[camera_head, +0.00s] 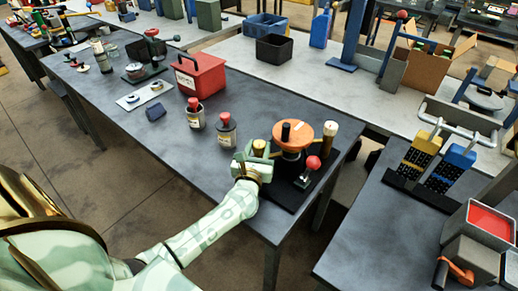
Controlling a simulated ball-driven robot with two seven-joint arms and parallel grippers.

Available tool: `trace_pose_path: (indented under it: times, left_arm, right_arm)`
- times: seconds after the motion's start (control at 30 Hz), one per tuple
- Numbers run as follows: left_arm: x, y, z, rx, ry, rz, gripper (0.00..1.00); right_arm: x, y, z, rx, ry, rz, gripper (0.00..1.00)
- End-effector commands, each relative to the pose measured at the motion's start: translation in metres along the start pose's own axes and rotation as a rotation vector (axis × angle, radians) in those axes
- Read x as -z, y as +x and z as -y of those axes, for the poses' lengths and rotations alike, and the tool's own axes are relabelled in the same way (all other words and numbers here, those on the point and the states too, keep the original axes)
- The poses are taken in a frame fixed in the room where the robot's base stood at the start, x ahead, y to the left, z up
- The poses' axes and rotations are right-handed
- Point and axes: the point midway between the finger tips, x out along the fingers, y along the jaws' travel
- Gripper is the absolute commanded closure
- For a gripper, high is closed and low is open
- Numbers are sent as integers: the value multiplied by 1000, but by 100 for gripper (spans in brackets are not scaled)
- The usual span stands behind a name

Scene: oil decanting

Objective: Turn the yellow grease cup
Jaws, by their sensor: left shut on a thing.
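The yellow grease cup (259,147) is a small yellow cylinder on the left side of a machine with an orange round top (293,136). The machine stands on a black base plate (284,196) near the right end of the dark table. My left gripper (253,161), pale green, reaches in from the lower left and is shut on the grease cup. Its fingers hide the cup's lower part. My right gripper is not in the picture.
Two red-capped bottles (226,133) (195,115) stand left. A red box (201,76) sits farther back. The table's front left surface is clear.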

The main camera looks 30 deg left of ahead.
Motion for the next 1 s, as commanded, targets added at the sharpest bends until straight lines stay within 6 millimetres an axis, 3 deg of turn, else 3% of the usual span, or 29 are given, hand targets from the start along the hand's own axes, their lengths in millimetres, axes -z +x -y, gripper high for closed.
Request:
trace_pose_path:
  times: [0.27,0.6,0.8,1.0]
  left_arm:
    - [5,0,-5,237,8,-1,86]
    - [11,2,-8,506,8,-5,85]
    - [10,3,-9,608,5,-6,85]
    - [6,3,-9,663,2,-5,85]
  right_arm:
    - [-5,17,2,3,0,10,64]
    - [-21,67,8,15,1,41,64]
    - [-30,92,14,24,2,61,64]
    - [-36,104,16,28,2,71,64]
